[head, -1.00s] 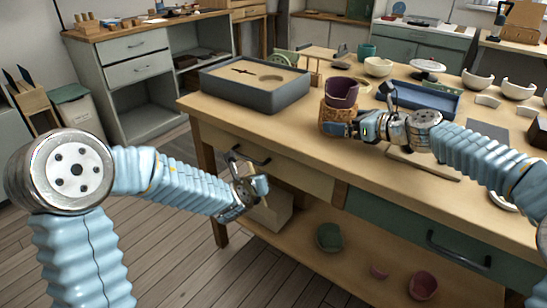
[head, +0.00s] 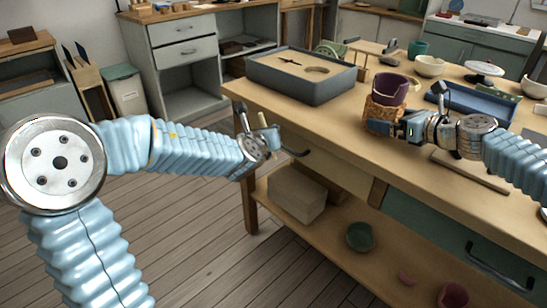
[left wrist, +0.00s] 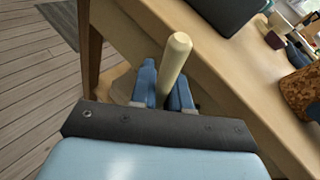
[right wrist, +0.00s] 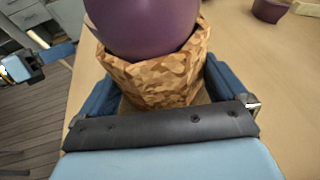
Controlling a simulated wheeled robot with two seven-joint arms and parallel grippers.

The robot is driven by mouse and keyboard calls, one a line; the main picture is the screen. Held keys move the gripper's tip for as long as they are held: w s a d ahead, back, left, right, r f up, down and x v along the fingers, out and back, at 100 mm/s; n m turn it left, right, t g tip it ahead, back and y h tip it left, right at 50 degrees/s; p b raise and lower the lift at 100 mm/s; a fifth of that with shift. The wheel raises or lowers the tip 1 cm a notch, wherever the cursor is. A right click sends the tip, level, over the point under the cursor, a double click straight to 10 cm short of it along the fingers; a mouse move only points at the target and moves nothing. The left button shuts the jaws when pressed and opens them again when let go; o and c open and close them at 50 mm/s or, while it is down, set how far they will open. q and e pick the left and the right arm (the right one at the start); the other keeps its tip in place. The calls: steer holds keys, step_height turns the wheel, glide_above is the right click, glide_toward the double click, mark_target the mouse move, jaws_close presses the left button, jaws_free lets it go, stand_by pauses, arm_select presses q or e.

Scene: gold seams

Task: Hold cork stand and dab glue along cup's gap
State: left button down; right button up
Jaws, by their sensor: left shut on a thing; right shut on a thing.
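The cork stand (head: 382,114) stands on the workbench near its front edge, with the dark purple cup (head: 391,88) upright in it. My right gripper (head: 388,128) is shut on the cork stand; the right wrist view shows its fingers on both sides of the cork (right wrist: 155,78), below the cup (right wrist: 143,28). My left gripper (head: 262,140) is shut on a pale, round-ended stick (left wrist: 175,65), in front of the bench's left part and well apart from the cup. The stick's lower end is hidden. The cup's gap cannot be made out.
A dark grey sand tray (head: 300,78) stands at the bench's left end. A blue tray (head: 475,100) and pale bowls (head: 430,66) lie behind and right of the cork stand. The bench top (head: 335,122) between the sand tray and stand is clear.

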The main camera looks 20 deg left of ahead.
arm_select(q)
steer(key=w+d+r+m+t+h, duration=0.1)
steer(key=w+d+r+m+h, duration=0.2)
steer(key=r, duration=0.7)
steer(key=w+d+r+m+t+h, duration=0.1)
steer(key=w+d+r, duration=0.25)
steer(key=r, duration=0.65)
steer(key=w+d+r+m+g+h, duration=0.1)
steer(key=w+d+r+m+h, duration=0.2)
steer(key=d, duration=0.5)
steer(key=d+r+m+h, duration=0.3)
steer(key=d+r+h, duration=0.2)
steer(key=d, duration=0.2)
step_height(320, 180, down, 7)
steer(key=shift+s+d+r+h, duration=0.1)
steer(key=shift+s+d+h, duration=0.1)
steer(key=shift+s+h, duration=0.1)
steer(key=shift+f, duration=0.3)
stand_by(0.5)
